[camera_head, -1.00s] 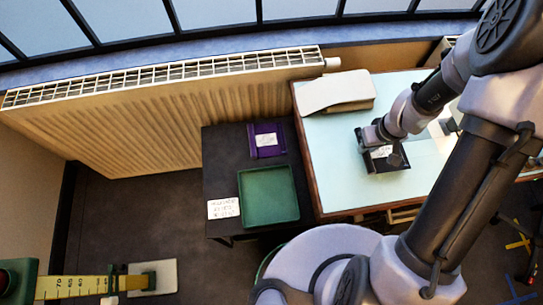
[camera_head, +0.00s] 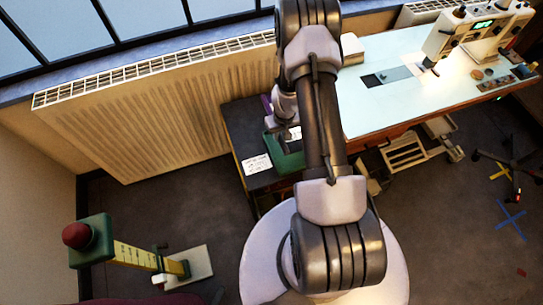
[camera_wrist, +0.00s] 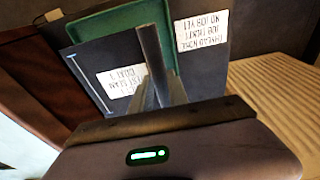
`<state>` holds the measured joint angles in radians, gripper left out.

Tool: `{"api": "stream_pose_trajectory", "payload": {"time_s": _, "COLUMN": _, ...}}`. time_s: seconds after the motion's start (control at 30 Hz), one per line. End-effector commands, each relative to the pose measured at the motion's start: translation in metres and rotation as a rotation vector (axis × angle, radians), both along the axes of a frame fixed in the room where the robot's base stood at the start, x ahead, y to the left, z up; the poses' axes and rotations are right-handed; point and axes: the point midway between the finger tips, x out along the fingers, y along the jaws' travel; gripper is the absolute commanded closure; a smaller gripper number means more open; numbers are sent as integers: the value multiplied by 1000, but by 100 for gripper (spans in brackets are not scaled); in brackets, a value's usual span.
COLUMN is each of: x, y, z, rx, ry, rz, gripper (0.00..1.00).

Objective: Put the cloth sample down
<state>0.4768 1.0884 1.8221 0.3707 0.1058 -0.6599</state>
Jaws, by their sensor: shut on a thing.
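My gripper (camera_wrist: 160,98) is shut on the cloth sample (camera_wrist: 92,72), a dark flat piece with a white label and a thin pale line near one edge. In the wrist view the sample is held in front of the green tray (camera_wrist: 88,24), covering part of it. In the head view the green tray (camera_head: 291,163) is on a low dark table (camera_head: 241,118), partly hidden by my arm. My gripper is over the tray area there; I cannot tell the height or whether the sample touches the tray.
A white written card (camera_head: 257,163) lies at the table's front left corner; it also shows in the wrist view (camera_wrist: 202,32). A purple item (camera_head: 266,103) is mostly hidden behind my arm. A ribbed radiator (camera_head: 160,110) stands behind. A pale worktable (camera_head: 400,110) with a sewing machine (camera_head: 470,38) is right.

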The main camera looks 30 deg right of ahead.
Motion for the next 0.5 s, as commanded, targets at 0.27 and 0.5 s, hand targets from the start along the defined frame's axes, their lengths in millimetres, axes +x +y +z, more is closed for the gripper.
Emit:
{"api": "stream_pose_trajectory", "payload": {"time_s": 0.27, "x": -2, "y": -1, "z": -66, "rx": 0, "ry": 2, "rz": -1, "gripper": 100}}
{"api": "stream_pose_trajectory", "payload": {"time_s": 0.5, "x": -1, "y": -1, "z": -104, "rx": 0, "ry": 2, "rz": 0, "gripper": 100}}
